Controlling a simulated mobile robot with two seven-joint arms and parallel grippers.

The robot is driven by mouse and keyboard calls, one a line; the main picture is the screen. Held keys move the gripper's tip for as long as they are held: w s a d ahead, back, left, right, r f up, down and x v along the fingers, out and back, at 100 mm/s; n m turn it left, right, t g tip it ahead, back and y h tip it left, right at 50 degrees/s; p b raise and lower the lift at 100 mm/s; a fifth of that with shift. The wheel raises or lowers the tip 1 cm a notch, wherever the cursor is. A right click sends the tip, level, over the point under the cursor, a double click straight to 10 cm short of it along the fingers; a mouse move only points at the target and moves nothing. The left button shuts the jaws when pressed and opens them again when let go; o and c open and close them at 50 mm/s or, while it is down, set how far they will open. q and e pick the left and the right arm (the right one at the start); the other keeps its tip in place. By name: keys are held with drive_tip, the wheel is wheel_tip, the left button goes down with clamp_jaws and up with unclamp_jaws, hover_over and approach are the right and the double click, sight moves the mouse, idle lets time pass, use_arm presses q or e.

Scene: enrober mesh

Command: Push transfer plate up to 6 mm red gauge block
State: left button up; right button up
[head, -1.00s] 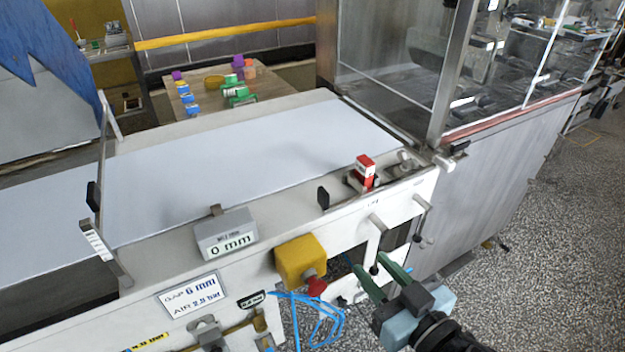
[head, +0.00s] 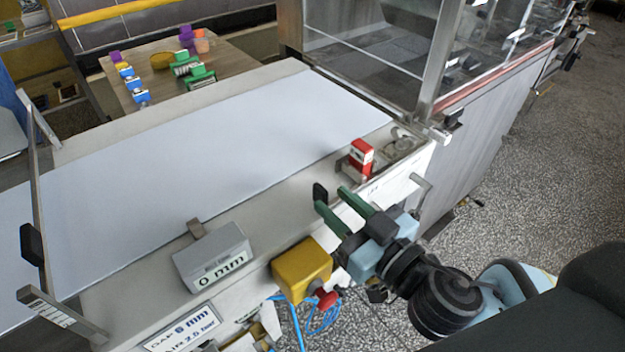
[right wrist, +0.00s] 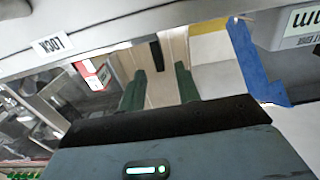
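The red gauge block (head: 361,152) stands upright on the machine's near rail; a red block also shows at left in the right wrist view (right wrist: 96,74). A small upright black tab (head: 320,193) stands on the rail to its left. I cannot tell for sure whether this tab belongs to the transfer plate. My right gripper (head: 331,199) is open, its two green fingers apart and empty, close by the tab. In the right wrist view a dark upright piece (right wrist: 158,54) shows beyond the gap between the fingers. My left gripper is not in view.
A grey readout box (head: 214,257) showing 0 mm and a yellow box (head: 302,268) with a red button stand along the near edge. The wide white belt (head: 215,150) is clear. A glazed cabinet (head: 375,55) rises at the right end. A wooden table (head: 225,68) holds coloured items.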

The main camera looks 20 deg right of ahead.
sight(315, 184)
drive_tip(key=p+x, duration=0.1)
drive_tip(key=x, duration=0.5)
drive_tip(key=shift+w, duration=0.15)
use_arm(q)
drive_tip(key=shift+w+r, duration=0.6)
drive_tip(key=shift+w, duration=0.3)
use_arm(e)
drive_tip(key=shift+a, duration=0.1)
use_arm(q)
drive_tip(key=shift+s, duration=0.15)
use_arm(e)
drive_tip(key=shift+c, duration=0.3)
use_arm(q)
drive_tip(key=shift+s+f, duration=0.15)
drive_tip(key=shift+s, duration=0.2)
use_arm(e)
clamp_jaws()
